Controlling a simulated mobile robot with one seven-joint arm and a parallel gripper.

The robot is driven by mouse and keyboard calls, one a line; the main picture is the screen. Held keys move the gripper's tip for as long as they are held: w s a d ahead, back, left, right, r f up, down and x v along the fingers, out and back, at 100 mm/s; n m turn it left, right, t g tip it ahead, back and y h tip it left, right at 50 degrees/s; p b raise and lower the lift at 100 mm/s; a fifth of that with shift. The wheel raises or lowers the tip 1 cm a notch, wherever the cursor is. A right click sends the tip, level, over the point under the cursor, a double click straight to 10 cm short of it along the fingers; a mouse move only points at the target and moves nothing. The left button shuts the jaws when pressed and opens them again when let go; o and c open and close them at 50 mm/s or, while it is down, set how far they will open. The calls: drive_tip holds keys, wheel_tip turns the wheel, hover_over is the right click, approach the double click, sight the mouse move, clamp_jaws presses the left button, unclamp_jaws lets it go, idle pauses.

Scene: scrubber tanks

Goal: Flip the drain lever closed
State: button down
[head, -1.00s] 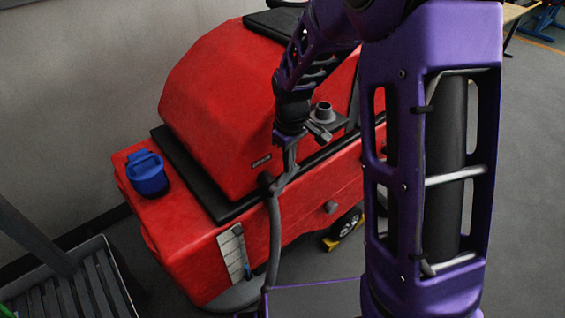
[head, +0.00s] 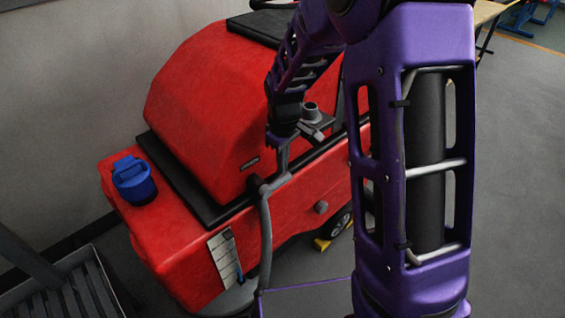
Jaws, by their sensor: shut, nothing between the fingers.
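The red scrubber (head: 205,110) stands against the wall. A grey upright stub on a grey bracket (head: 311,112) sits at its side, with a short grey bar (head: 313,131) that may be the drain lever; I cannot tell its position for sure. My gripper (head: 282,163) is shut and empty. It points down just left of that bar, close above the upper end of the grey hose (head: 265,225). I cannot tell whether it touches the lever or the hose. My arm hides part of the scrubber's right side.
A blue cap (head: 133,182) sits on the scrubber's lower red tank. A slatted grey tray (head: 75,292) is at the lower left. A table (head: 492,12) stands at the far right back. The floor (head: 520,170) on the right is clear.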

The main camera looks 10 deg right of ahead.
wheel_tip(320, 180, up, 17)
drive_tip(key=s+p, duration=0.1)
drive_tip(key=p, duration=0.1)
drive_tip(key=shift+s+r, duration=0.2)
